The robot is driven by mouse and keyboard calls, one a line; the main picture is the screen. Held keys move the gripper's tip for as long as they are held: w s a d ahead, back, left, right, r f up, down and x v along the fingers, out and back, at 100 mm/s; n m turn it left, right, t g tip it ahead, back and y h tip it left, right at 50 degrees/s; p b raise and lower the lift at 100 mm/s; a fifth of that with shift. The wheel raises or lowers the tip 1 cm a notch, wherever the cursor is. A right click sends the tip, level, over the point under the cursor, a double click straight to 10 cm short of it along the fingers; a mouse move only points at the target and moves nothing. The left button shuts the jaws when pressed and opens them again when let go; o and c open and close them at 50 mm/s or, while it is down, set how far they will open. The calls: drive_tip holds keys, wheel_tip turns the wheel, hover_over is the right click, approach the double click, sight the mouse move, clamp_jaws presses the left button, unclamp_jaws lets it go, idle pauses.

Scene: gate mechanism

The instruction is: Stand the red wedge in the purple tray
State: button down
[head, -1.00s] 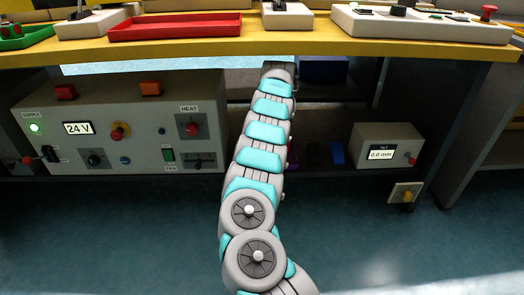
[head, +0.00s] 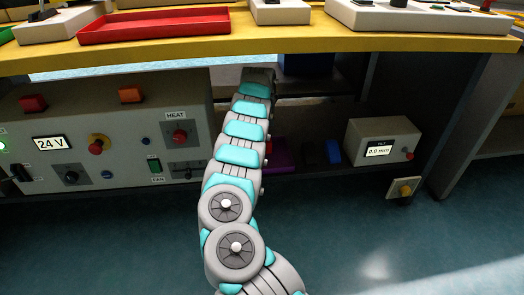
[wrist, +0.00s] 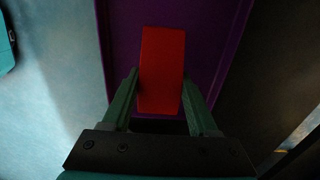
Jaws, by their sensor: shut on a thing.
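The red wedge (wrist: 162,60) is between the fingers of my gripper (wrist: 160,88) in the wrist view, and the gripper is shut on it. The purple tray (wrist: 220,45) lies behind the wedge in that view, with its rim along both sides. I cannot tell whether the wedge touches the tray floor. In the head view a part of the purple tray (head: 284,154) shows on the low shelf, right of my arm.
A yellow-edged tabletop (head: 340,43) hangs over the shelf. A control box with a 24 V display (head: 52,143) stands at left. A blue block (head: 333,152) and a white box with a small display (head: 380,141) stand to the right. A red tray (head: 150,26) is on top.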

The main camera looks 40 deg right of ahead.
drive_tip(key=shift+f, duration=1.85)
drive_tip(key=shift+f, duration=0.15)
drive_tip(key=shift+c, duration=0.8)
unclamp_jaws()
drive_tip(key=shift+r, duration=3.9)
